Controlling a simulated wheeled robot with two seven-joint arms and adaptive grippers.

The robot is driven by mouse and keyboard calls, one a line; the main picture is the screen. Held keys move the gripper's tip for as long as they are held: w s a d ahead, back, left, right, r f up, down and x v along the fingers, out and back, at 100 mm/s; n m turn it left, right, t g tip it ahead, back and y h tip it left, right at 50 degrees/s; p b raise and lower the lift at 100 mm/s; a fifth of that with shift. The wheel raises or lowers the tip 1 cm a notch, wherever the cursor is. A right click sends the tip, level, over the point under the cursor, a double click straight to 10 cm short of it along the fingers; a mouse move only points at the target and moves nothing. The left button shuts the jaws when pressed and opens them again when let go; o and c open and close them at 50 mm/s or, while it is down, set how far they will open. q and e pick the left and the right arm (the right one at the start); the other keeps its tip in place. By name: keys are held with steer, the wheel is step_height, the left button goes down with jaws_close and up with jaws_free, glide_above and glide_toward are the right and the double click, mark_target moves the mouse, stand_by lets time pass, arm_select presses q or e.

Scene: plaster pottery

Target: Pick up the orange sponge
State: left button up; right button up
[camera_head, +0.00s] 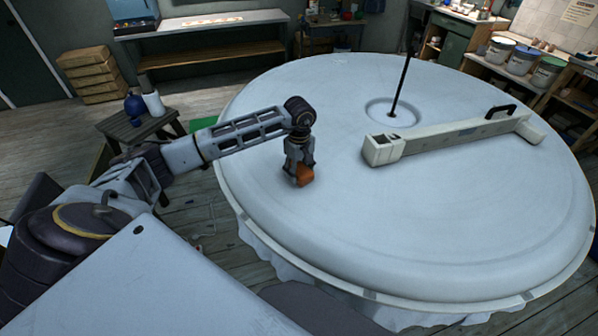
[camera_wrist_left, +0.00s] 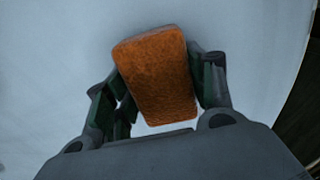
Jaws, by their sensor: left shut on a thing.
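The orange sponge (camera_head: 304,175) is a small block at the left part of the big round white plaster surface (camera_head: 450,210). My left gripper (camera_head: 299,172) points down over it and is shut on it. In the left wrist view the sponge (camera_wrist_left: 158,75) sits between the two fingers of the left gripper (camera_wrist_left: 160,85), slightly tilted. My right gripper is not in view.
A long pale beam (camera_head: 455,138) lies across the far right of the white surface, next to a thin dark upright rod (camera_head: 403,80). A stool (camera_head: 135,128) with a blue bottle stands at left. Shelves with buckets (camera_head: 522,60) stand at right. The surface's front is clear.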

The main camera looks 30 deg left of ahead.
mark_target(299, 169)
arm_select(q)
steer(key=shift+r, duration=0.15)
steer(key=shift+r+b, duration=0.85)
steer(key=shift+r, duration=4.05)
steer(key=shift+o, duration=1.2)
steer(key=c, duration=0.3)
steer(key=shift+f, duration=0.1)
